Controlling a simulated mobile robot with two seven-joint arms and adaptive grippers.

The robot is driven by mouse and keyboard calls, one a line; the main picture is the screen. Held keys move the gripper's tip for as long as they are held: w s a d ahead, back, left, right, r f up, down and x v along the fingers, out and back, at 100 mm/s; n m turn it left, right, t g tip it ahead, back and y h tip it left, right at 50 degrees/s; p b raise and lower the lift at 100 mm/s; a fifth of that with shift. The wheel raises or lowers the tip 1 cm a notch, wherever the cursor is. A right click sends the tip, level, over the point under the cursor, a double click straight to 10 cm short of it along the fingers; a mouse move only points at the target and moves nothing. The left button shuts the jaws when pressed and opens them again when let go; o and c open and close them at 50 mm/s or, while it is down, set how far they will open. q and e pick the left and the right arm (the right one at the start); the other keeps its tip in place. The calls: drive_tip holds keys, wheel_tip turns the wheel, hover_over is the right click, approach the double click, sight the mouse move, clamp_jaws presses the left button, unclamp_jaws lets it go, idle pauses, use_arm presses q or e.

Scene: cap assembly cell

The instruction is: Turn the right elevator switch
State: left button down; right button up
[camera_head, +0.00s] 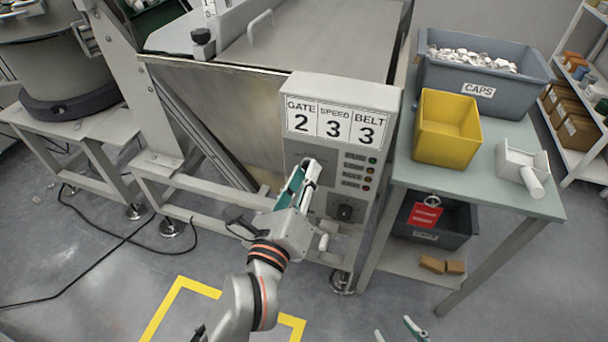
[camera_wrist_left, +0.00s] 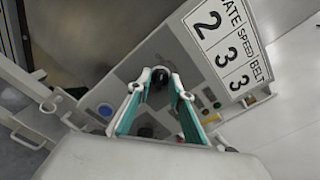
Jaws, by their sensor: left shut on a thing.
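The grey control box (camera_head: 335,115) stands in the middle of the head view, with its panel facing me. My left gripper (camera_head: 304,172) reaches its upper left part. In the left wrist view its green-sided fingers are shut on a small black knob (camera_wrist_left: 158,77) on the panel. The gripper hides this knob in the head view, and I cannot read a label for it. Another black knob (camera_head: 345,212) sits lower on the panel, to the right of the gripper. My right gripper (camera_head: 397,332) shows only its fingertips at the bottom edge, apart and empty.
The sign (camera_head: 335,122) reads gate 2, speed 3, belt 3. Small coloured lights (camera_head: 371,172) line the panel's right side. A table to the right carries a yellow bin (camera_head: 445,128), a grey caps crate (camera_head: 440,75) and a white box (camera_head: 512,160). Floor in front is open.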

use_arm(q)
drive_tip(key=m+p, duration=0.2)
drive_tip(key=m, duration=0.1)
drive_tip(key=m+p, duration=0.2)
drive_tip(key=m, duration=0.1)
drive_tip(key=m+p, duration=0.2)
drive_tip(key=shift+r+m, duration=0.35)
drive_tip(key=shift+m, duration=0.05)
drive_tip(key=shift+f+m+p, duration=0.2)
drive_tip(key=shift+m+p, duration=1.55)
drive_tip(key=shift+m, duration=0.2)
drive_tip(key=shift+f+m+p, duration=0.15)
drive_tip(key=shift+m+p, duration=1.6)
drive_tip(key=shift+m, duration=0.2)
use_arm(e)
drive_tip(key=shift+m, duration=0.3)
drive_tip(key=shift+s+d+r, duration=0.1)
drive_tip(key=shift+s+r, duration=0.25)
drive_tip(key=shift+r, duration=0.55)
drive_tip(key=shift+s+a+r, duration=0.1)
drive_tip(key=shift+s+r, duration=0.2)
drive_tip(key=shift+r, duration=0.55)
drive_tip(key=shift+s+d+r, duration=0.1)
drive_tip(key=shift+s+r, duration=0.25)
drive_tip(key=shift+r, duration=0.55)
use_arm(q)
drive_tip(key=shift+f, duration=0.1)
use_arm(e)
drive_tip(key=shift+w+r, duration=0.3)
drive_tip(key=shift+r, duration=0.05)
